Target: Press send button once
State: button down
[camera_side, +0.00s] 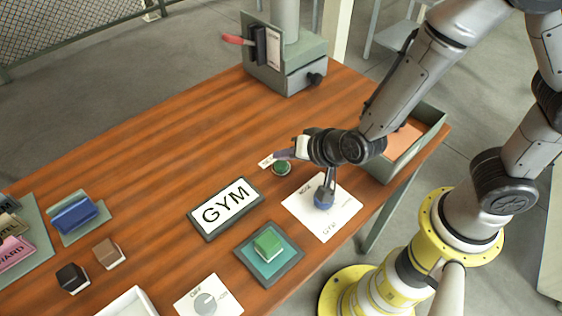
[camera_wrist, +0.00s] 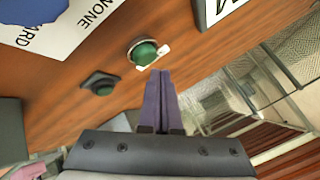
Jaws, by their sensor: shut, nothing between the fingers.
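A round green button (camera_side: 281,168) stands on the wooden table with a small white label (camera_side: 266,161) beside it; the label's text is too small to read. In the wrist view, a green button (camera_wrist: 145,52) in a pale ring has a white strip against it. My gripper (camera_side: 277,155) is shut and empty, its fingertips close to the button in the side view. In the wrist view the closed fingertips (camera_wrist: 160,74) show just below the button; I cannot tell whether they touch it.
A GYM sign (camera_side: 225,208) lies left of the button. A white card with a blue knob (camera_side: 324,198) is near my wrist. A green block (camera_side: 268,243) sits on a teal pad. A grey tray (camera_side: 432,120) and a lever machine (camera_side: 289,62) stand farther back. The table's middle left is clear.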

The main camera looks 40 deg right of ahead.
aim_at(285, 167)
jog(key=shift+f, duration=0.1)
jog(key=shift+f, duration=0.35)
jog(key=shift+f, duration=0.5)
dwell(0.9)
jog(key=shift+r, duration=0.95)
jog(key=shift+r, duration=2.5)
jog(key=shift+d, duration=0.1)
